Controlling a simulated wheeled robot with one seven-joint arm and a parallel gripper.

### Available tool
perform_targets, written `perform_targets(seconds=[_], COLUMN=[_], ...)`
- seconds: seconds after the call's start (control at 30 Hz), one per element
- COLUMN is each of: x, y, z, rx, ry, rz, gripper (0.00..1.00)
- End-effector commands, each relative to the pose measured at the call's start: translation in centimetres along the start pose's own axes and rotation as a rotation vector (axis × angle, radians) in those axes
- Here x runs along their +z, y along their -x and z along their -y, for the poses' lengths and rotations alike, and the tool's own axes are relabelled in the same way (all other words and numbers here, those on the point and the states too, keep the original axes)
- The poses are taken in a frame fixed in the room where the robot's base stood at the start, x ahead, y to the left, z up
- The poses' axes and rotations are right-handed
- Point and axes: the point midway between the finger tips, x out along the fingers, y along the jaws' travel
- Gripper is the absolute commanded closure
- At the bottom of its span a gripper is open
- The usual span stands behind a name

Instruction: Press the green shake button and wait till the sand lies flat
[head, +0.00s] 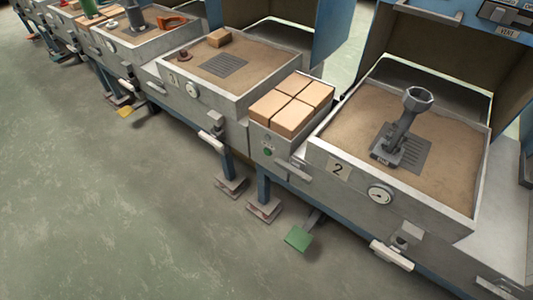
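A small round green button (267,151) is on the front of the grey housing under the brick tray, left of box 2. Nothing touches it. Box 2 (320,150) is a grey open box of brown sand (452,155). The sand looks mostly level, but fine unevenness is too small to tell. A grey metal piece with a flared, faceted cup top (418,99) stands tilted over a dark grate (413,158) in this sand. My gripper is not in view.
Tan bricks (290,103) fill the tray left of box 2. Box 3 (196,98) holds sand, a grate and one brick (219,37). A green pedal (299,238) is near the floor. Handles jut from the front. The green floor (110,210) in front is clear.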

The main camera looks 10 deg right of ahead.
Motion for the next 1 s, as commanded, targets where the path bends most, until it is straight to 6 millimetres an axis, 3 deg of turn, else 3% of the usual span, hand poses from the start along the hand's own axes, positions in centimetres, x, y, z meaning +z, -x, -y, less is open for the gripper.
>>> perform_targets(seconds=[0.07,0.7,1.0], x=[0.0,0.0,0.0], y=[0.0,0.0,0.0], z=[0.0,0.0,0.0], rx=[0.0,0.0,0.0], ry=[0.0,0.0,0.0], rz=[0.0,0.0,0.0], gripper=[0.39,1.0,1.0])
